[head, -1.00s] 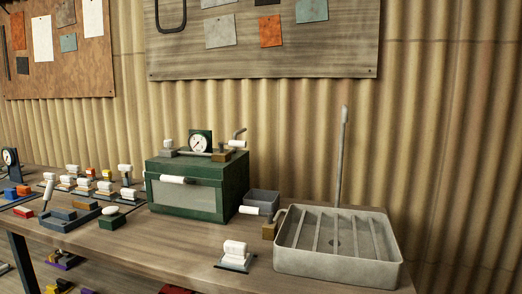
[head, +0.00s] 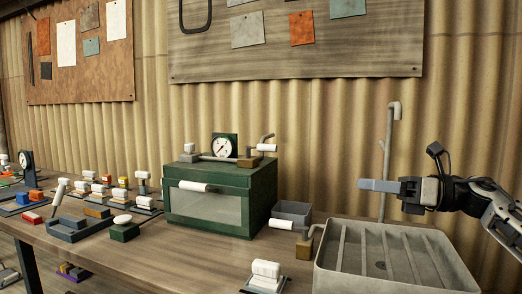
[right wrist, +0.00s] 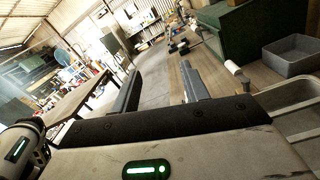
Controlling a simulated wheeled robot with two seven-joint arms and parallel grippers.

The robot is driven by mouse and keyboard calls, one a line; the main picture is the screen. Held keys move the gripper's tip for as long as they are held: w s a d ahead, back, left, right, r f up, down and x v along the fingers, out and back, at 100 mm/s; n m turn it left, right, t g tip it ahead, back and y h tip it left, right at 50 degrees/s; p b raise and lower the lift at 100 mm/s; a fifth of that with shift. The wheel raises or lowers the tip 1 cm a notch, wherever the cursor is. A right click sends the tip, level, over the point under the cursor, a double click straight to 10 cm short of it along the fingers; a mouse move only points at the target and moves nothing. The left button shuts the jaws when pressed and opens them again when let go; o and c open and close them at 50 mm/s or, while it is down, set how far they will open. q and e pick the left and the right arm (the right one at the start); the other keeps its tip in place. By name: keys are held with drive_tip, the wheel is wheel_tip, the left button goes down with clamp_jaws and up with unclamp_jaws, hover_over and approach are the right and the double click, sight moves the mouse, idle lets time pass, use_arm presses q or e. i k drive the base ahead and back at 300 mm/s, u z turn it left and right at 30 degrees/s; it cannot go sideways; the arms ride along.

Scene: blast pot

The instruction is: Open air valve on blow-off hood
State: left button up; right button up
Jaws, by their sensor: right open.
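A green box (head: 215,200) with a clear front window and a round gauge (head: 223,146) stands on the bench. White-handled fittings are on its top, including a brass-bodied one (head: 250,161) at its right end. Another brass-bodied fitting (head: 304,248) with a white handle (head: 280,224) stands beside the grey slatted basin (head: 335,284). I cannot tell which is the hood's air valve. My right gripper (head: 364,185) is open and empty above the basin, pointing left. Its two spread fingers show in the right wrist view (right wrist: 160,85). My left gripper is out of view.
A small grey bin (head: 292,211) sits between the green box and the basin. A grey upright pipe (head: 389,150) rises behind the basin. A white-topped block (head: 265,272) is at the bench front, and several small blocks and stamps crowd the left side.

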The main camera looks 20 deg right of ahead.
sight(269, 148)
drive_tip(key=i, duration=1.15)
